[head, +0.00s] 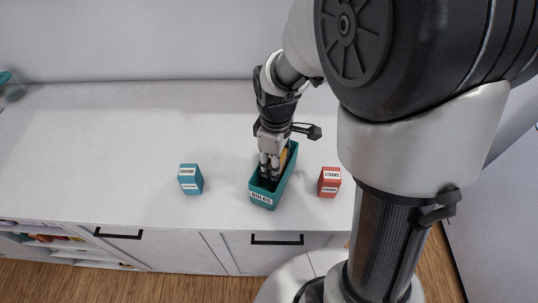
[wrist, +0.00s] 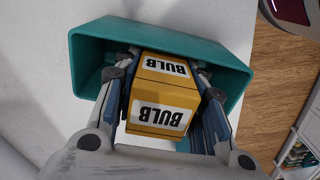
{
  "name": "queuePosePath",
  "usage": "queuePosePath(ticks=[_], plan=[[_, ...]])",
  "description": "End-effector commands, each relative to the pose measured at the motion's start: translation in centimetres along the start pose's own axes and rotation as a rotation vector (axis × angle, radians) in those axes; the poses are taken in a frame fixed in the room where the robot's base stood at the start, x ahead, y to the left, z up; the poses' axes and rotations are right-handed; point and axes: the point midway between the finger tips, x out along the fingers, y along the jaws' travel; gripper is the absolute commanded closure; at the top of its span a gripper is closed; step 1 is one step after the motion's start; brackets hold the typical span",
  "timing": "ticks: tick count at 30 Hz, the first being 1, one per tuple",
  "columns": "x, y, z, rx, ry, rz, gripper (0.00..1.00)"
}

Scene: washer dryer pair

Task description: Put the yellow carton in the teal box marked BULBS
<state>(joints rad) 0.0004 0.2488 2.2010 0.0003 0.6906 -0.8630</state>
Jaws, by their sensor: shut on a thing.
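The teal box (head: 262,197) marked BULBS stands open-topped on the white counter in the head view. It also shows in the wrist view (wrist: 90,50), with its rim around my fingers. The yellow carton (wrist: 163,92), labelled BULB, is between my fingers. In the head view only a small part of the carton (head: 284,155) shows, beside my fingers. My gripper (head: 269,174) is shut on the carton and reaches down into the box opening. Whether the carton touches the box floor is hidden.
A small teal carton (head: 190,179) stands left of the box and a red carton (head: 329,182) stands close on its right. The white counter (head: 110,150) is clear further left. Its front edge lies just before the box, above drawers with black handles.

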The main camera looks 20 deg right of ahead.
Motion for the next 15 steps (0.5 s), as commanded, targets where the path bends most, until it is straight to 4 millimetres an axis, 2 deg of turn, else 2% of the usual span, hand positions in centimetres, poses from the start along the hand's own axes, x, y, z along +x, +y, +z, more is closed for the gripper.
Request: queuePosePath(ticks=[5,11,15], plan=[[1.3,0.0,0.0,0.000,-0.001,-0.001,0.86],[4.4,-0.1,0.1,0.000,-0.002,-0.002,0.86],[4.7,0.0,0.0,0.001,0.000,0.000,0.86]])
